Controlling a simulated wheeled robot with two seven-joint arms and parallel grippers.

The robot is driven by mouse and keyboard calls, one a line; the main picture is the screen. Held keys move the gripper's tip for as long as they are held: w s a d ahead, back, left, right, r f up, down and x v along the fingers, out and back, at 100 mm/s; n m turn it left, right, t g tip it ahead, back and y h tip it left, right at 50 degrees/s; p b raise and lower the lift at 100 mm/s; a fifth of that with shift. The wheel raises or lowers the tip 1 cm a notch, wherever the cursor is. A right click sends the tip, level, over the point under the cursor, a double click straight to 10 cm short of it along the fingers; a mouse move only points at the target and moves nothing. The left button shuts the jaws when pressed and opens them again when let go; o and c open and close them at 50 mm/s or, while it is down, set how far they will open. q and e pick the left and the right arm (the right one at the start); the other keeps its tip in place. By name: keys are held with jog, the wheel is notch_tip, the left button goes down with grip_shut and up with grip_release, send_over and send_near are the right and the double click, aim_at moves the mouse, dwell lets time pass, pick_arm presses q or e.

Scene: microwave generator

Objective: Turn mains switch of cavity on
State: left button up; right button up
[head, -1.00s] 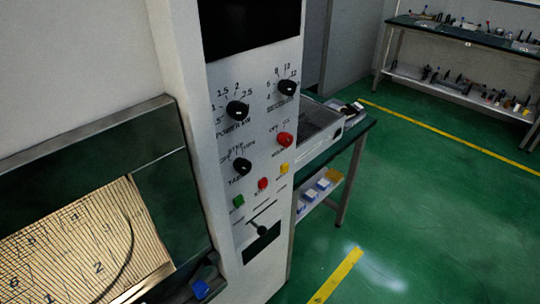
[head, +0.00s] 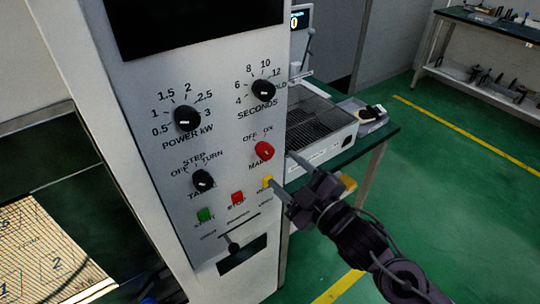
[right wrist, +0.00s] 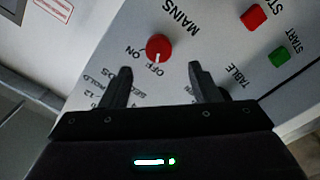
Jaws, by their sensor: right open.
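The mains switch is a red round knob (head: 263,151) on the pale front panel, below the OFF and ON labels. It also shows in the right wrist view (right wrist: 159,47), where its pale mark seems to point toward OFF. My right gripper (head: 282,170) comes in from the lower right in the head view, close to the knob and in front of the panel. In the right wrist view its two fingers (right wrist: 160,75) are apart, with nothing between them; the knob lies just beyond their tips. No contact with the knob is visible. My left gripper is not in view.
Black power (head: 187,119), seconds (head: 263,90) and table (head: 203,181) knobs surround the switch. Below are green (head: 204,215), red (head: 237,198) and yellow (head: 267,182) buttons; my right gripper is near the yellow one. A green-topped bench (head: 376,139) stands behind at right.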

aim_at(269, 155)
jog(key=p+x, duration=0.1)
jog(key=x, duration=0.4)
jog(key=shift+w+p, duration=0.3)
jog(key=shift+w, duration=0.1)
jog(key=shift+w+a, duration=0.4)
jog(key=shift+f, duration=0.1)
jog(key=shift+d, duration=0.1)
jog(key=c, duration=1)
